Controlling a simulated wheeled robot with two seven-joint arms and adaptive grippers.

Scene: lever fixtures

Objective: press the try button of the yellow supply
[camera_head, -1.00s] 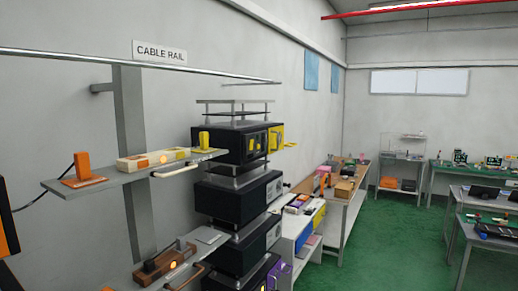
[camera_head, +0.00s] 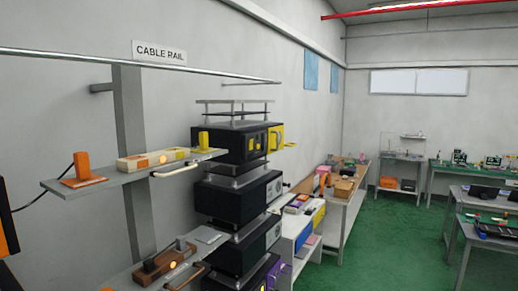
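A black box-shaped unit with yellow panels on its front (camera_head: 247,143) sits at the top of a stack of black units beside the wall. It appears to be the yellow supply. A yellow part (camera_head: 276,139) stands out at its right front edge. I cannot make out a try button at this size. Neither of my grippers is in view.
More black units (camera_head: 237,198) are stacked below.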

